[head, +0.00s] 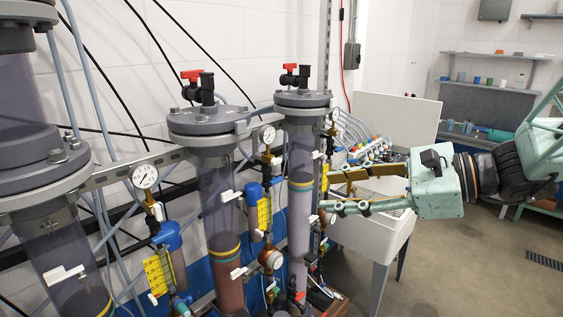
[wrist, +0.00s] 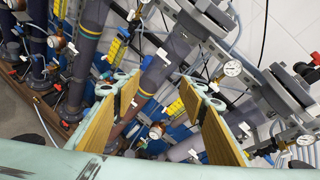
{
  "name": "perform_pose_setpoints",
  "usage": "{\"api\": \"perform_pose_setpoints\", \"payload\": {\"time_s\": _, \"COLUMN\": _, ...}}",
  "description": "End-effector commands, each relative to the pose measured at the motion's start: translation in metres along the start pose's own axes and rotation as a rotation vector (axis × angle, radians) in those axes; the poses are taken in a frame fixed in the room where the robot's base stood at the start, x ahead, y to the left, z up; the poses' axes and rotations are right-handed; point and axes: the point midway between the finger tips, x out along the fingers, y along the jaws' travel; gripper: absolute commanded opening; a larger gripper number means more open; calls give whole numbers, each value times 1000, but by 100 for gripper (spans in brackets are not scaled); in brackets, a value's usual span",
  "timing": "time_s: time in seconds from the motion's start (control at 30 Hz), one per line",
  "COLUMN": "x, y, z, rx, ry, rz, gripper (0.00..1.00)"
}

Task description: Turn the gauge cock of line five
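Pressure gauges sit on brass fittings beside clear columns in the head view: a left gauge (head: 145,176), a middle gauge (head: 267,134) and a far gauge (head: 334,115). Yellow tags hang below, including the middle tag (head: 264,214); I cannot read which is line five. The cocks are too small to tell their handle positions. My gripper (head: 324,192) reaches in from the right, fingers pointing left, just right of the far column (head: 300,210). In the wrist view my gripper (wrist: 160,82) is open, its two fingers wide apart with nothing held. A gauge (wrist: 232,68) shows right of the fingers.
A middle column (head: 218,190) and a large left column (head: 75,255) stand along the wall. Hoses and cables run behind them. A white sink (head: 375,235) stands below my gripper. The floor (head: 470,260) at right is open.

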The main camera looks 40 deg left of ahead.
Motion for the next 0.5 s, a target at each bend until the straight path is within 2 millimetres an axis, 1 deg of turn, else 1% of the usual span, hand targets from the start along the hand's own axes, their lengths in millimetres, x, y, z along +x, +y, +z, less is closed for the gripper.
{"api": "perform_pose_setpoints", "payload": {"time_s": 0.1, "x": 15, "y": -19, "z": -5, "rx": 51, "ry": -35, "rz": -28, "gripper": 39}}
{"api": "perform_pose_setpoints", "payload": {"time_s": 0.37, "x": 47, "y": -58, "z": -20, "rx": 161, "ry": -106, "rz": -98, "gripper": 39}}
{"api": "perform_pose_setpoints", "payload": {"time_s": 0.5, "x": 63, "y": -78, "z": -31, "rx": 221, "ry": -141, "rz": -136, "gripper": 39}}
